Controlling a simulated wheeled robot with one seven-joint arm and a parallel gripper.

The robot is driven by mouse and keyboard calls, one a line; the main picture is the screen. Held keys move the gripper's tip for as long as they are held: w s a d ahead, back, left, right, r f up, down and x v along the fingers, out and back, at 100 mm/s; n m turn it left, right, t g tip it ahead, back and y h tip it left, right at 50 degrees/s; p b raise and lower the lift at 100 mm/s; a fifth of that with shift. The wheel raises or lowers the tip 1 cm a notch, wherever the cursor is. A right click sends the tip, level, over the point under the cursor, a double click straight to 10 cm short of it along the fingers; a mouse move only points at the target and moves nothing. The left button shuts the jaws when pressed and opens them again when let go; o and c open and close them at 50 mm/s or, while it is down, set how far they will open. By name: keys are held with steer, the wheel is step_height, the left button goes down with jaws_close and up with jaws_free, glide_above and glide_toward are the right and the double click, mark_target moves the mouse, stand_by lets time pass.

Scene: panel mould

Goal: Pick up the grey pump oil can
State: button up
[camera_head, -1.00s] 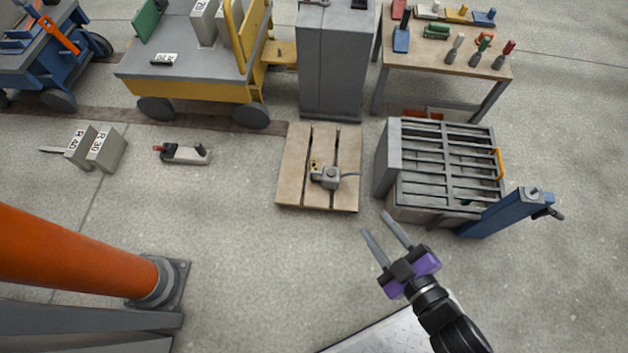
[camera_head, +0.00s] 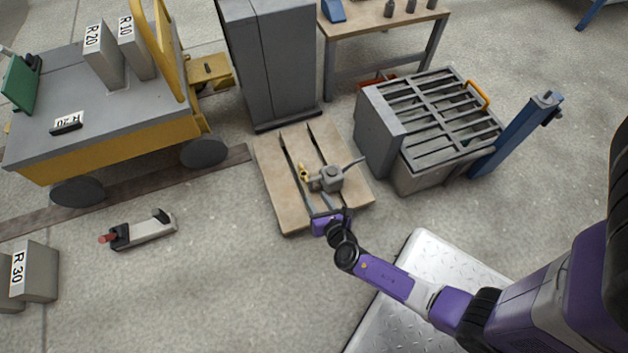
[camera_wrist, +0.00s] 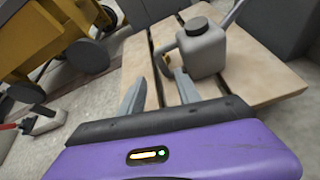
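The grey pump oil can (camera_head: 331,178) stands on a wooden pallet (camera_head: 275,160), with its spout pointing up and right and a brass-coloured part on its left side. The wrist view shows the can (camera_wrist: 204,52) upright, with a dark round cap and a handle loop on its left. My gripper (camera_head: 314,195) is over the near part of the pallet, just short of the can. In the wrist view my gripper (camera_wrist: 162,78) is open, its two fingers apart with nothing between them. The right fingertip appears close below the can's handle; I cannot tell whether they touch.
A grey slatted crate (camera_head: 385,133) and a blue post (camera_head: 515,135) stand right of the pallet. A grey cabinet (camera_head: 270,60) is behind it. A yellow cart (camera_head: 120,150) is at left.

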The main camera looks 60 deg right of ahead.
mark_target(311, 186)
steer(key=shift+f+n, duration=0.1)
steer(key=shift+n, duration=0.4)
steer(key=shift+d+r+n+h, duration=0.2)
steer(key=shift+r+n+h, duration=0.1)
steer(key=shift+n+h, duration=0.15)
steer(key=shift+b+x, duration=2.05)
steer(key=shift+x, duration=1.85)
jaws_close()
steer(key=shift+r, duration=0.15)
